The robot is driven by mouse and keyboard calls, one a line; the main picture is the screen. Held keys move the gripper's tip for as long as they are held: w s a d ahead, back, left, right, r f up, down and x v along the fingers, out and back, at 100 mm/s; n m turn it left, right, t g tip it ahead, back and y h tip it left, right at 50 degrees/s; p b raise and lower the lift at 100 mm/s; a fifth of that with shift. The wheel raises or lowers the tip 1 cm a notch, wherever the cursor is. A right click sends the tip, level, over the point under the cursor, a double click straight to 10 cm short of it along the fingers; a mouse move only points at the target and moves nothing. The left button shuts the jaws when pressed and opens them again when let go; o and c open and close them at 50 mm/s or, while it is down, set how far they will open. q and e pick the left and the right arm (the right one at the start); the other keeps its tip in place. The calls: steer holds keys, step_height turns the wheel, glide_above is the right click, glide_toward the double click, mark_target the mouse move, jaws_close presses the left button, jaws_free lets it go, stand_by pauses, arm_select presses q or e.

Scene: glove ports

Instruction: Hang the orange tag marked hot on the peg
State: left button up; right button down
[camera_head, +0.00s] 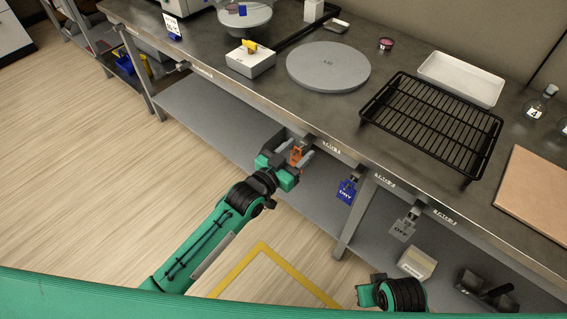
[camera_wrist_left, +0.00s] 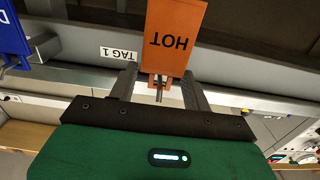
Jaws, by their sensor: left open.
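The orange tag (camera_head: 296,155) marked HOT is at the front edge of the workbench. In the left wrist view the tag (camera_wrist_left: 172,35) appears upside down, with its narrow orange loop end between my fingers. A thin metal peg (camera_wrist_left: 158,94) shows at that loop; I cannot tell for certain whether the loop is around it. My left gripper (camera_head: 297,150) is open, one finger on each side of the loop end, with gaps beside it. My right gripper (camera_head: 372,293) is low at the bottom of the head view, apart from the tags; its fingers are not clear.
A blue tag (camera_head: 346,190) and a grey tag marked OFF (camera_head: 403,229) hang along the bench front to the right. A lower shelf (camera_head: 215,115) runs beneath. Open floor (camera_head: 90,170) lies left.

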arm_select(q)
steer(key=shift+x, duration=1.15)
steer(key=c, duration=0.6)
steer(key=shift+r+p, duration=0.25)
steer(key=shift+p, duration=0.2)
steer(key=shift+c, duration=0.2)
steer(key=shift+s+a, duration=0.1)
steer(key=shift+s, duration=0.05)
steer(key=shift+s+a+p, duration=0.4)
steer(key=shift+s+p, duration=0.1)
steer(key=shift+s, duration=0.05)
steer(key=shift+s+a, duration=0.1)
